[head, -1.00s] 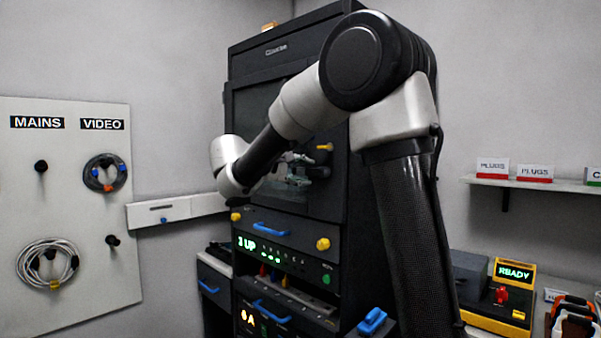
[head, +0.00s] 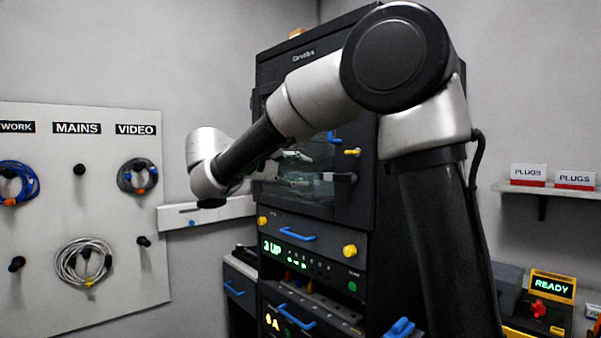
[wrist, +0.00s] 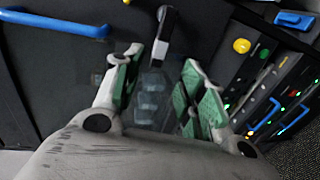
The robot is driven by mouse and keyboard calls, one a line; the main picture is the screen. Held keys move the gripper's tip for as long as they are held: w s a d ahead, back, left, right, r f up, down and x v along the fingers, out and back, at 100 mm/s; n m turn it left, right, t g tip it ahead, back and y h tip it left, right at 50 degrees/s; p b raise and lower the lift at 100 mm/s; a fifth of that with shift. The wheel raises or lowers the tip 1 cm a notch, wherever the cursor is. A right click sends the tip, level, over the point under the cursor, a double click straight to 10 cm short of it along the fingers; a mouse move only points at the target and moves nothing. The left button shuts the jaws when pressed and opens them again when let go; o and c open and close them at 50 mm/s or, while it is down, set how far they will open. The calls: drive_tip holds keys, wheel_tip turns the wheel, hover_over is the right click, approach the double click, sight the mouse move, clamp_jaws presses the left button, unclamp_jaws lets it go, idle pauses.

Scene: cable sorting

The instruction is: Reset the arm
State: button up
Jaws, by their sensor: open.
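My gripper (wrist: 162,88) is open and empty in the wrist view, its two green-padded fingers spread apart. A dark glass-like surface of the rack shows between and beyond them. In the head view my arm rises at the right, bends at a large black joint and reaches left across the front of the black equipment rack (head: 365,235). The arm's end is at the left of the rack, and its forearm covers part of the rack's upper front.
The rack has blue handles (head: 298,236) and yellow knobs (head: 349,251). A pegboard (head: 120,215) at left holds a white cable coil (head: 83,262), a grey coil (head: 137,176) and a blue coil (head: 17,183). A shelf (head: 560,192) and a READY box (head: 551,287) are at right.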

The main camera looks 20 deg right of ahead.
drive_tip(key=s+d+f+n+g+y, duration=0.15)
drive_tip(key=s+f+y, duration=0.3)
drive_tip(key=f, duration=0.45)
drive_tip(key=s+d+f+n+g+y, duration=0.1)
drive_tip(key=s+d+f+g+y, duration=0.1)
drive_tip(key=s+f+y, duration=0.35)
drive_tip(key=s+d+f+m+t+y, duration=0.1)
drive_tip(key=s+d+f+m+y, duration=0.1)
drive_tip(key=s, duration=0.7)
drive_tip(key=s+d+f+m+t+y, duration=0.1)
drive_tip(key=s+f+m, duration=0.3)
drive_tip(key=s, duration=0.6)
drive_tip(key=shift+d+y, duration=0.8)
drive_tip(key=shift+y, duration=0.1)
drive_tip(key=shift+t, duration=0.25)
